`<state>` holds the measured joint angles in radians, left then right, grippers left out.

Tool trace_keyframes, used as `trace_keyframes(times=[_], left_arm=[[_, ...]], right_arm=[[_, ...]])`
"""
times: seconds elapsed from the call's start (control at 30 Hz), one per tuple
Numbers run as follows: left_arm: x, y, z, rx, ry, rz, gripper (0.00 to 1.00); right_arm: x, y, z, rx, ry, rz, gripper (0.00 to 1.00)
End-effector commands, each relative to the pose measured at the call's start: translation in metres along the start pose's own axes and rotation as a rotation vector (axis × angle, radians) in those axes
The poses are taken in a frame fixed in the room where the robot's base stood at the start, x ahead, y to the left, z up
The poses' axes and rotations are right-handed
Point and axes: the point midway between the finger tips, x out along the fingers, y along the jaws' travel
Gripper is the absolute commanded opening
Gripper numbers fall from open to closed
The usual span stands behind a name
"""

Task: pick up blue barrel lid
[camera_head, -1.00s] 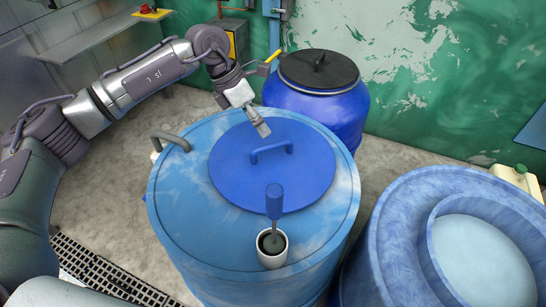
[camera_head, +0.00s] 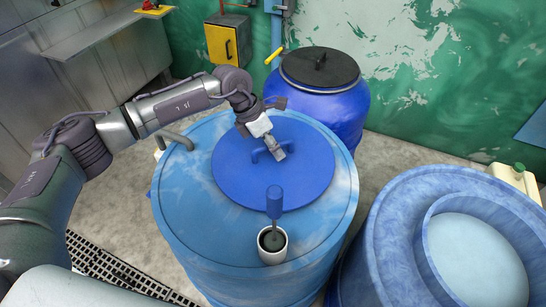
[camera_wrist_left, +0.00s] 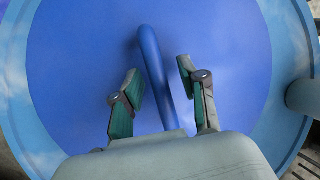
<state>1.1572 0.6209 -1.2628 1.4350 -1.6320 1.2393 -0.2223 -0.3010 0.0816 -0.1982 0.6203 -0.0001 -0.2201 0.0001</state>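The blue barrel lid (camera_head: 305,190) is a flat dark blue disc lying on top of the light blue barrel (camera_head: 178,215). A raised bar handle (camera_head: 257,156) stands at its middle. My left gripper (camera_head: 278,152) is just above the handle and hides part of it. In the left wrist view, my left gripper (camera_wrist_left: 160,85) is open, with one finger on each side of the handle (camera_wrist_left: 151,60). A gap shows between each finger and the handle. The lid (camera_wrist_left: 75,70) fills most of that view. My right gripper is not in view.
A blue drum with a black lid (camera_head: 318,66) stands behind. A large blue tub (camera_head: 395,235) is at right.

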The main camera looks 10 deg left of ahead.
Motion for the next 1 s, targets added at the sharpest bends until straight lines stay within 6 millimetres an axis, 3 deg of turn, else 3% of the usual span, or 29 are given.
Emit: trace_keyframes(times=[0.03, 0.23, 0.73, 1.0], left_arm=[[0.0, 0.0, 0.0, 0.0, 0.0, 0.0, 0.3], [-0.001, 0.0, 0.0, 0.0, 0.0, 0.0, 0.0], [-0.006, 0.0, 0.003, 0.001, -0.005, 0.002, 0.0], [-0.049, -0.009, 0.021, 0.003, -0.006, 0.004, 0.0]], right_arm=[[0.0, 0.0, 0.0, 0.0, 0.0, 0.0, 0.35], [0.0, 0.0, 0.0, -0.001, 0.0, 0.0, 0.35], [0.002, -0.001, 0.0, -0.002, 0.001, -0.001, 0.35], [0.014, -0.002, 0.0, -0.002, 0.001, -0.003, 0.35]])
